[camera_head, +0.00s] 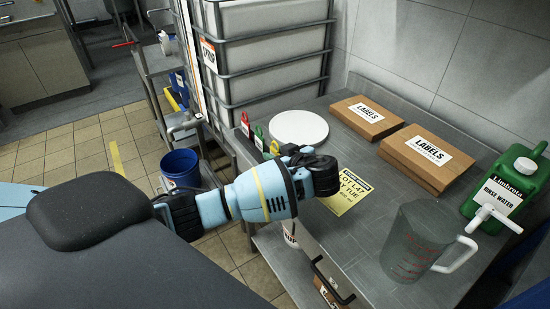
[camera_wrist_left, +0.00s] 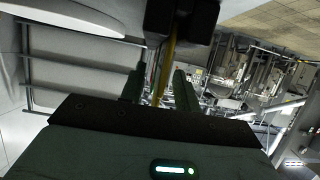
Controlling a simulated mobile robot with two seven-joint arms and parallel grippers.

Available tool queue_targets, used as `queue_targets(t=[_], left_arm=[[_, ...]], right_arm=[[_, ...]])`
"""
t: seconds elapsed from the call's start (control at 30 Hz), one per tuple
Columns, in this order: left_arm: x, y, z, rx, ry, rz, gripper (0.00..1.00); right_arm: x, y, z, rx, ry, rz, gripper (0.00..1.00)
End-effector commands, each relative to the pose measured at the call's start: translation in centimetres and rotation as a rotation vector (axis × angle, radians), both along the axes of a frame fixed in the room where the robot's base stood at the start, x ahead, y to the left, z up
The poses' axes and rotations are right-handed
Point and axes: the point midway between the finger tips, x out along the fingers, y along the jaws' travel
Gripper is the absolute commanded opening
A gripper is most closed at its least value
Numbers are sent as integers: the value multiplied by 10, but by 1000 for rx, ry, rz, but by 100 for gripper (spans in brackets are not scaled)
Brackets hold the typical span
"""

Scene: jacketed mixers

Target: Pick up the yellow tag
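A yellow tag (camera_head: 275,147) shows as a small patch by my left gripper in the head view, beside a green tag (camera_head: 259,138) and a red tag (camera_head: 245,124). In the left wrist view a thin yellow strip (camera_wrist_left: 167,67), seen edge-on, runs from a dark block (camera_wrist_left: 181,20) in between the fingers of my left gripper (camera_wrist_left: 159,88). The fingers are apart, with a visible gap on both sides of the strip. In the head view my left gripper (camera_head: 290,155) hides part of this area. My right gripper is not in view.
A yellow printed sheet (camera_head: 347,193) lies on the grey table (camera_head: 350,245). A white round plate (camera_head: 298,127), two label boxes (camera_head: 367,117) (camera_head: 425,157), a clear jug (camera_head: 408,245) and a green rinse-water container (camera_head: 505,190) surround it. A caged white tank (camera_head: 265,55) stands behind.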

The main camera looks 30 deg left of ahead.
Motion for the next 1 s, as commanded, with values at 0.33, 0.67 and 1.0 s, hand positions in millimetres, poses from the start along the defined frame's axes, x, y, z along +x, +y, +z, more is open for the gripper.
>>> queue_targets(t=[0.33, 0.67, 1.0], left_arm=[[3, 6, -4, -1, 1, -1, 32], [2, 6, -4, -1, 1, 0, 0], [2, 6, -2, -1, 0, -1, 0]], right_arm=[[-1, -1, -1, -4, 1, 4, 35], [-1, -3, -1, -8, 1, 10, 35], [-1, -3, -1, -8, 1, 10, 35]])
